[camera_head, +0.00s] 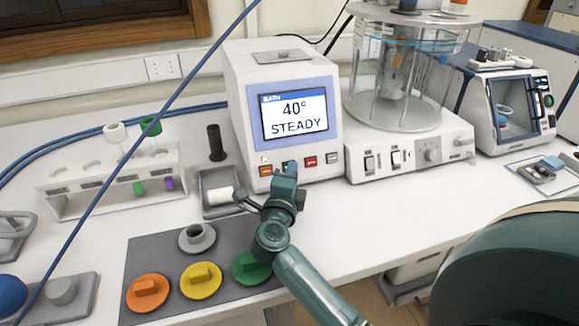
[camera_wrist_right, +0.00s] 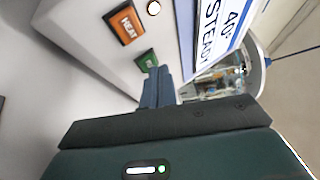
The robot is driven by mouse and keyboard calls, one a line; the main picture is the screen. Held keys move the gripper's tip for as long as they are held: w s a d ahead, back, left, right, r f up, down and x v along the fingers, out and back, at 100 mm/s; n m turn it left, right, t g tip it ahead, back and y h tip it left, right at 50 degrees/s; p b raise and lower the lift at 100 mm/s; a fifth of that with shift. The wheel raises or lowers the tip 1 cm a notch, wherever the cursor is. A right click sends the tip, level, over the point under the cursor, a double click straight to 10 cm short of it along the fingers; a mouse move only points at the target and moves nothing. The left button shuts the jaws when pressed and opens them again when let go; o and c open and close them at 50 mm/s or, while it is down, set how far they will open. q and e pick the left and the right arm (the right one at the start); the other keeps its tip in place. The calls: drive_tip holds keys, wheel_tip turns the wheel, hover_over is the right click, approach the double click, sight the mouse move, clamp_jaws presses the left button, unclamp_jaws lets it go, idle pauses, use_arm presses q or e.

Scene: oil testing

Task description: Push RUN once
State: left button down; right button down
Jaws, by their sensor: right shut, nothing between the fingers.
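A white bath unit (camera_head: 235,90) has a screen (camera_head: 293,115) reading 40° STEADY. A row of buttons runs under the screen: an orange one (camera_head: 265,171), a green one, a red one (camera_head: 310,162) and a grey one (camera_head: 332,158). In the right wrist view the orange button (camera_wrist_right: 128,23) reads HEAT, and the green button (camera_wrist_right: 147,59) beside it has a label I cannot read clearly. My right gripper (camera_head: 286,174) is shut and empty, its fingertips (camera_wrist_right: 155,72) right at the green button and partly covering it. I cannot tell whether they touch. My left gripper is out of view.
A glass-jar apparatus (camera_head: 408,150) stands right of the bath unit. A tube rack (camera_head: 110,183) and a grey tray (camera_head: 218,180) are at left. A dark mat (camera_head: 150,250) with coloured lids lies in front. A blue cable crosses the left side of the head view.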

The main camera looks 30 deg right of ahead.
drive_tip(key=shift+w+f, duration=0.1)
drive_tip(key=shift+w, duration=0.15)
drive_tip(key=shift+s, duration=0.1)
idle(0.5)
drive_tip(key=shift+s+a+r+p, duration=0.15)
drive_tip(key=shift+s+r+p, duration=0.15)
drive_tip(key=shift+s+p, duration=0.4)
drive_tip(key=shift+s+a+r+p, duration=0.1)
drive_tip(key=shift+s+r+p, duration=0.2)
drive_tip(key=shift+p, duration=0.2)
drive_tip(key=shift+s+a+r+p, duration=0.1)
drive_tip(key=shift+s+r+p, duration=0.1)
drive_tip(key=shift+s+p, duration=0.2)
drive_tip(key=shift+s+a+r+p, duration=0.15)
drive_tip(key=shift+s+p, duration=0.15)
drive_tip(key=shift+s, duration=0.15)
drive_tip(key=shift+s+a+r+p, duration=0.15)
drive_tip(key=shift+s+p, duration=0.15)
drive_tip(key=shift+s, duration=0.25)
drive_tip(key=shift+s+a+r+p, duration=0.1)
drive_tip(key=shift+s+p, duration=0.2)
drive_tip(key=shift+s, duration=0.25)
